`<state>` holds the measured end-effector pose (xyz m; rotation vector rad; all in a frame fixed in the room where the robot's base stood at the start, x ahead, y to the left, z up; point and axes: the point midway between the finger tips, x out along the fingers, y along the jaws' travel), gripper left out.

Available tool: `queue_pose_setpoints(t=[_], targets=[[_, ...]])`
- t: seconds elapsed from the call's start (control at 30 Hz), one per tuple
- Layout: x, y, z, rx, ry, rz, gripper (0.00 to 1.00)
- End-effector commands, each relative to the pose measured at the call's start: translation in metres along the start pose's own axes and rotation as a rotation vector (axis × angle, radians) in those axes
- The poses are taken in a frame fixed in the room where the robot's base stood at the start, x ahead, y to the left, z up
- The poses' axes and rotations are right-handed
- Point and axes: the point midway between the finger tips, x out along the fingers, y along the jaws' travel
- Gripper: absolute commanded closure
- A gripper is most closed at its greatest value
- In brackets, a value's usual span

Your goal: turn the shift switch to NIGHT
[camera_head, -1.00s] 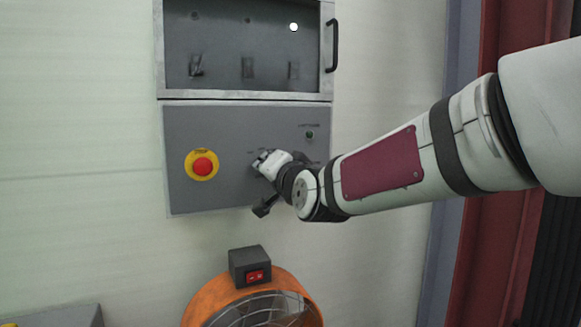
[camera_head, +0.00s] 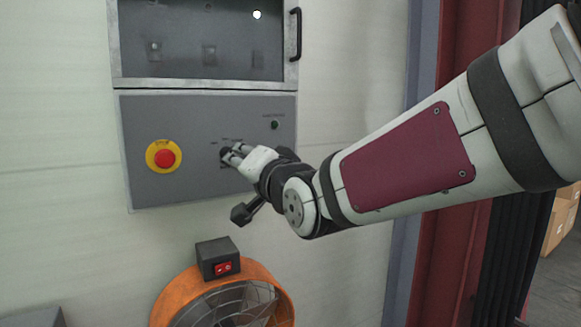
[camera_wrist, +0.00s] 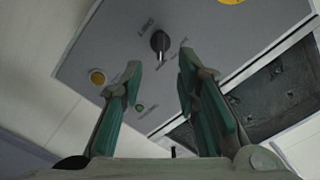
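The shift switch is a small black knob (camera_head: 226,154) on the grey control panel (camera_head: 150,112), with small printed labels around it too blurred to read. In the wrist view the knob (camera_wrist: 160,43) shows whole, its bar pointing roughly along the picture's vertical. My gripper (camera_head: 237,155) is at the panel, just right of the knob in the head view. In the wrist view my gripper (camera_wrist: 160,72) is open and empty, with the knob ahead of the gap between the fingertips. I see no clear contact with the knob.
A red emergency stop (camera_head: 165,158) on a yellow ring sits left of the knob. A cabinet with a handle (camera_head: 296,34) is above. An orange fan (camera_head: 172,298) with a switch box (camera_head: 215,255) stands below.

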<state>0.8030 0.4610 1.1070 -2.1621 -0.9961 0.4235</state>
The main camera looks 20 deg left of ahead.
Motion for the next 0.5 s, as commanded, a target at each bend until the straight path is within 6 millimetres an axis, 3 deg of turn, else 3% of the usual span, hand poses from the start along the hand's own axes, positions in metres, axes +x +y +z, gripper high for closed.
queue_pose_setpoints(t=[0.2,0.5], targets=[[-0.031,0.000,0.000,-0.003,0.000,0.000,0.71],[-0.042,0.000,0.001,0.001,-0.001,0.000,0.71]])
